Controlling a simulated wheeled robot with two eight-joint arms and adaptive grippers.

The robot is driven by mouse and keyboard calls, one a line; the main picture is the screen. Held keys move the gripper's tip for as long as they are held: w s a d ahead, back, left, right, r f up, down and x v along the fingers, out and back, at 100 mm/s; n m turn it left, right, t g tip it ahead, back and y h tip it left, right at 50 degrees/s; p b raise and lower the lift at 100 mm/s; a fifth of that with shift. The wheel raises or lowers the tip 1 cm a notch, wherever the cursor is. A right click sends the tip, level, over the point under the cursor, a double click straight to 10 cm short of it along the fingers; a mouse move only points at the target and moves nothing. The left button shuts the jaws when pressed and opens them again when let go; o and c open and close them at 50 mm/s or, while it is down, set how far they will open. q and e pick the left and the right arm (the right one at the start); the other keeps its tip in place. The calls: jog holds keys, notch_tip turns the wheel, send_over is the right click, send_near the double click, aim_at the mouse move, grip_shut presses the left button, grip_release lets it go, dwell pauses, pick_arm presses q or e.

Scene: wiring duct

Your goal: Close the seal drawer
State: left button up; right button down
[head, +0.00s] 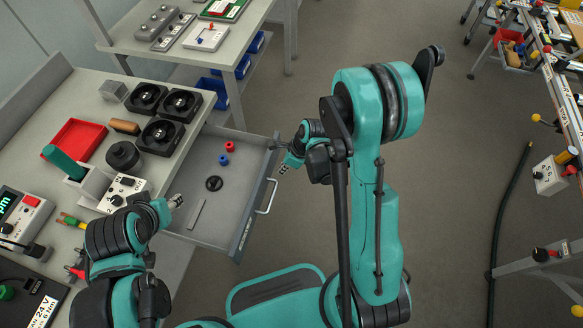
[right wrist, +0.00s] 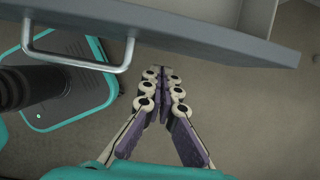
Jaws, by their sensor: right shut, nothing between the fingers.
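The seal drawer (head: 240,225) is pulled out from under the workbench. Inside it lie a red ring, a blue ring, a black ring (head: 214,183) and a flat grey strip. Its metal handle (head: 268,197) is on the front panel. My right gripper (head: 284,168) is shut and empty, just outside the front panel, beyond the handle's far end. In the right wrist view, its fingertips (right wrist: 158,72) point toward the drawer front (right wrist: 190,38), and the handle (right wrist: 80,60) is left of them, untouched. My left gripper (head: 176,201) is over the drawer's near-left side; its fingers are too small to judge.
The workbench top (head: 75,101) holds black fans (head: 160,137), a red tray (head: 74,140) and a white switch box. A second table (head: 155,48) with blue bins stands behind.

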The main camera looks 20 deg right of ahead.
jog(key=shift+w+a+r, duration=0.1)
jog(key=shift+w+a, duration=0.45)
jog(key=shift+a, duration=0.3)
jog(key=b, duration=0.1)
send_over(213, 159)
jog(key=shift+a, duration=0.2)
jog(key=shift+d, duration=0.1)
